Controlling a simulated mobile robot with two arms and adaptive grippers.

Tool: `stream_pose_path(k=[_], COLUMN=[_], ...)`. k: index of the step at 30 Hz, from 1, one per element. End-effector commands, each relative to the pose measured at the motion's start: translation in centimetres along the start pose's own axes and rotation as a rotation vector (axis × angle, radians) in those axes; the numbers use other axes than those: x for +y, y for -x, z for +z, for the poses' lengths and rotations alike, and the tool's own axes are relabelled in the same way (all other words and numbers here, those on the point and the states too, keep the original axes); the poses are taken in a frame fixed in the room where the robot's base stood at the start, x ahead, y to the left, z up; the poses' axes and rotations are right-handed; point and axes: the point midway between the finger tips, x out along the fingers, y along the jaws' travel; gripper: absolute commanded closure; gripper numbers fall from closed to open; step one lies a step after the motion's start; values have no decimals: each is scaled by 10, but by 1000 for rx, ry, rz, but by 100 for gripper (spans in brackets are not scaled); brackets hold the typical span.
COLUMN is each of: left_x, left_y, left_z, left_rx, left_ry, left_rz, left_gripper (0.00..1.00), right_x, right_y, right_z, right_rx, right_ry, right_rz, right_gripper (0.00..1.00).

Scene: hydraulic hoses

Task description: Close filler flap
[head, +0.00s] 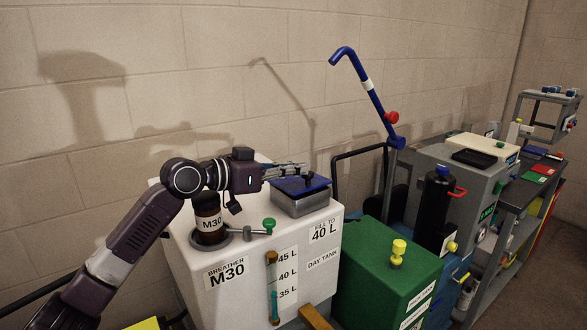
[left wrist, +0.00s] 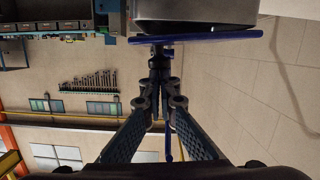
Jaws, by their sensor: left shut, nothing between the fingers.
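The filler flap (head: 284,186) is a blue plate over a grey filler box (head: 300,205) on top of the white day tank (head: 205,262). It lies flat or nearly flat; a small gap cannot be ruled out. In the left wrist view, which is upside down, the blue flap (left wrist: 215,38) shows edge-on against the grey box (left wrist: 195,12). My left gripper (head: 305,169) is shut and empty, with its fingertips just above the flap. The wrist view shows the closed fingertips (left wrist: 160,60) close to a dark knob on the flap; contact is unclear. My right gripper is out of view.
A brown M30 breather (head: 208,215) and a green-handled valve (head: 268,225) stand on the tank near my left forearm. A blue hooked pipe (head: 365,90) rises behind. A green box (head: 385,270) with a yellow knob stands right of the tank. The wall is close behind.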

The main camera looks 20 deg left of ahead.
Motion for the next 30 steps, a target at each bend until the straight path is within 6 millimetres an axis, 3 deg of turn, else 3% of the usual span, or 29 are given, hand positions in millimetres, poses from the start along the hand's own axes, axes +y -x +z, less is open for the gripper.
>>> stream_pose_path(k=[9,24,30], left_x=[5,5,6], left_y=[-2,-2,0], left_z=[9,10,-2], left_rx=[-1,-1,3], left_ry=[-91,-101,-103], left_rz=[-17,-19,-20], left_gripper=[100,100,100], right_x=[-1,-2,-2], right_y=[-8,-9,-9], right_z=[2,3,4], right_rx=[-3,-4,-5], right_ry=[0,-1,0], right_rz=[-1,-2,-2], right_gripper=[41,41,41])
